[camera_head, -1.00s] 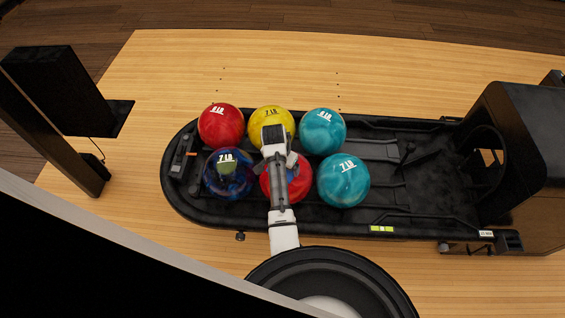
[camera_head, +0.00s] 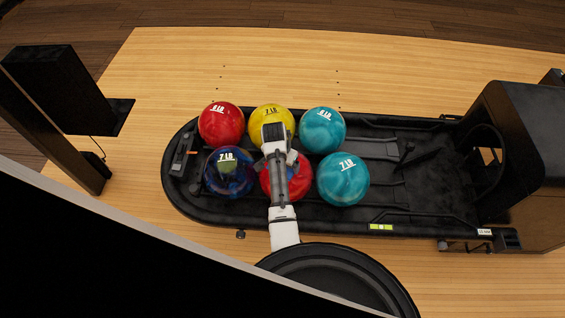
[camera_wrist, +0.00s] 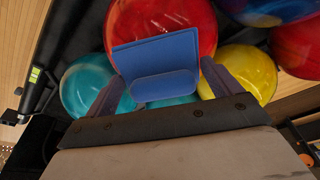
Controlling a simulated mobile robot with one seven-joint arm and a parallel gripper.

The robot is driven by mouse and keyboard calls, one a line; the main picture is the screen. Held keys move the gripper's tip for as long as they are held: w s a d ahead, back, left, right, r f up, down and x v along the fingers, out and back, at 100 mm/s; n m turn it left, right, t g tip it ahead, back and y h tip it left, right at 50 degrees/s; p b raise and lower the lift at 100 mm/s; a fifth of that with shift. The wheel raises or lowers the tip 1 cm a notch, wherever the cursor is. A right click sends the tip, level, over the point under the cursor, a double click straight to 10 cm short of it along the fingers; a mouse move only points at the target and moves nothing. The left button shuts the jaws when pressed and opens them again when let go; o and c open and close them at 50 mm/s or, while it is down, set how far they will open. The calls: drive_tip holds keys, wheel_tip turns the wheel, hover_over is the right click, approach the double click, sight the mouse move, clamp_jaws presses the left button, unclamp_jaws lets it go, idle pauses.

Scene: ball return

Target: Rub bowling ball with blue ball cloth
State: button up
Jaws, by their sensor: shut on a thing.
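My gripper (camera_wrist: 161,82) is shut on a blue cloth (camera_wrist: 158,52), a flat, folded-looking piece held between the two fingers in the wrist view. The red bowling ball (camera_wrist: 165,18) lies right behind the cloth; I cannot tell whether they touch. In the head view my gripper (camera_head: 279,163) is over this lower-middle red ball (camera_head: 272,188) and partly hides it. The cloth is hidden there. A dark blue ball (camera_head: 229,180) sits to its left, a teal ball (camera_head: 343,184) to its right and a yellow ball (camera_head: 270,115) behind it.
Another red ball (camera_head: 221,125) and another teal ball (camera_head: 323,132) fill the back row. All the balls sit close together on the black ball return (camera_head: 420,190). Its hood (camera_head: 515,125) rises at the right. A black post (camera_head: 62,90) stands at the left.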

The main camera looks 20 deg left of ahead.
drive_tip(key=shift+w+a, duration=0.2)
drive_tip(key=shift+w, duration=0.5)
drive_tip(key=shift+r, duration=0.1)
drive_tip(key=p+v, duration=0.5)
drive_tip(key=shift+r, duration=0.4)
drive_tip(key=shift+s, duration=0.15)
drive_tip(key=shift+r, duration=0.15)
drive_tip(key=shift+v, duration=1.4)
